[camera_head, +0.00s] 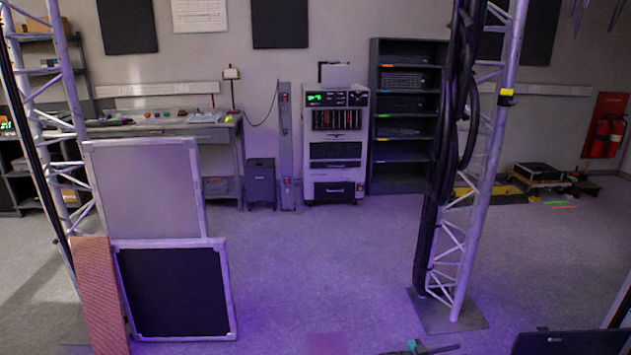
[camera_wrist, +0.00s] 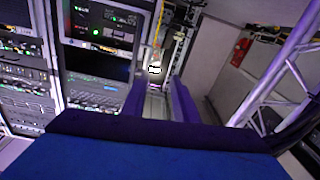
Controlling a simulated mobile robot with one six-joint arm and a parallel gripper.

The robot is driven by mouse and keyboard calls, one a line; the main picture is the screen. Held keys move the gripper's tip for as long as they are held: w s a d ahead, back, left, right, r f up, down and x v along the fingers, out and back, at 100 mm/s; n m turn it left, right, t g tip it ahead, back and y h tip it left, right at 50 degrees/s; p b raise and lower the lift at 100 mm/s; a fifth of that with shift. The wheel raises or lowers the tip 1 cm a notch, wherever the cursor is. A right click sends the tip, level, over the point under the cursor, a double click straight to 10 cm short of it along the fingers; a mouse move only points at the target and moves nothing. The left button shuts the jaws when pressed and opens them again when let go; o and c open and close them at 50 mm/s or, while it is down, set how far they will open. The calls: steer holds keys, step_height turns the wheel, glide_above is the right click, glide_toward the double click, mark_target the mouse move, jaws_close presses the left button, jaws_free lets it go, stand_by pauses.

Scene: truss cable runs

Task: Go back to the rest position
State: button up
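My gripper (camera_wrist: 158,98) shows in the wrist view as two bluish-purple fingers standing apart beyond a wide blue body. The gap between the fingers looks empty. Through it I see a pale upright post with cables, some way off. Nothing touches the fingers. In the head view a small dark piece with a teal spot shows at the bottom edge, and I cannot tell whether it is part of my arm.
A truss tower (camera_head: 478,190) with thick black cables stands at right on a dark base plate. Another truss (camera_head: 50,100) stands at left, with framed panels (camera_head: 150,190) leaning near it. A rack cabinet (camera_head: 335,140) is at the back. The middle floor is clear.

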steer(key=w+a+f+n+t+y, duration=0.2)
steer(key=a+f+n+t+y, duration=0.1)
steer(key=a+n+t+y, duration=0.3)
steer(key=w+a+f+n+t+y, duration=0.25)
steer(key=a+n+t, duration=0.2)
steer(key=a, duration=0.35)
steer(key=s+a+f+n+g+y, duration=0.1)
steer(key=s+a+f+n+y, duration=0.1)
steer(key=s+a+f+y, duration=0.4)
steer(key=s+a+f+n+g+y, duration=0.2)
steer(key=s+a+f+n+y, duration=0.15)
steer(key=a, duration=0.45)
steer(key=s+a+f+n+g+y, duration=0.1)
steer(key=s+a+f+g, duration=0.15)
steer(key=s, duration=0.65)
steer(key=s+a+f+g+y, duration=0.1)
steer(key=s+a+f+g, duration=0.2)
steer(key=s, duration=0.6)
steer(key=s+d+r+g, duration=0.1)
steer(key=s+g, duration=0.3)
steer(key=s, duration=0.5)
steer(key=s+d+r+m+g+h, duration=0.1)
steer(key=s+g, duration=0.4)
steer(key=s, duration=0.5)
steer(key=shift+d+r+m+h, duration=0.3)
steer(key=shift+d+r, duration=0.35)
steer(key=shift+d, duration=0.45)
